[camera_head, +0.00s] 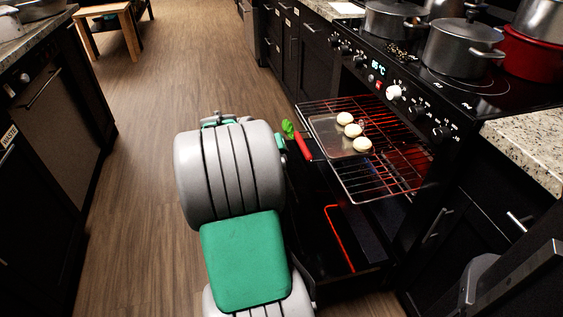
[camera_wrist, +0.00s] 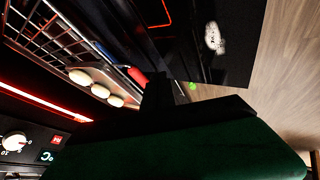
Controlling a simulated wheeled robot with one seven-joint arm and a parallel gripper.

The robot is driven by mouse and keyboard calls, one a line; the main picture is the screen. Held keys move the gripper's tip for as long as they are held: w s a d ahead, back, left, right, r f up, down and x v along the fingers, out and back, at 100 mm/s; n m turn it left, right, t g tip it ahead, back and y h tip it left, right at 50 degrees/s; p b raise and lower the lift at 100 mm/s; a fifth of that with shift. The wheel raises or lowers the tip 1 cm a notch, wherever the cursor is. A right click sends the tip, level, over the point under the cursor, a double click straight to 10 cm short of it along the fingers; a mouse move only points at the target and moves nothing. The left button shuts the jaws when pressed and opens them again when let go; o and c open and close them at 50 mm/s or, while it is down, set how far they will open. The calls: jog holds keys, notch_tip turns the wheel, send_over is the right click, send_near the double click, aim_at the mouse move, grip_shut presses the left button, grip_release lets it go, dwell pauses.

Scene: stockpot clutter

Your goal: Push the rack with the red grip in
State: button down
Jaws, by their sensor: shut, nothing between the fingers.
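The wire rack (camera_head: 375,190) sticks well out of the open oven, with a red grip (camera_head: 302,145) at its front left edge. The red grip also shows in the wrist view (camera_wrist: 137,75). A shallow tray (camera_head: 328,128) with three pale round pieces (camera_head: 353,131) sits on the rack. My gripper is mostly hidden behind my grey wrist in the head view, just left of the red grip. In the wrist view my gripper (camera_wrist: 158,92) is a dark shape, shut and empty, close beside the red grip. Contact cannot be told.
The lowered oven door (camera_head: 335,285) lies below the rack. A bright green item (camera_head: 288,129) is beside the red grip. Pots (camera_head: 458,48) stand on the stove (camera_head: 440,85) above. Cabinets (camera_head: 48,105) line the left; the wooden floor (camera_head: 190,70) between is clear.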

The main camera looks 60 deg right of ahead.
jog(key=s+d+f+b, duration=0.2)
jog(key=s+d+f, duration=0.1)
jog(key=d, duration=0.3)
jog(key=shift+d+f, duration=0.4)
jog(key=shift+f, duration=0.15)
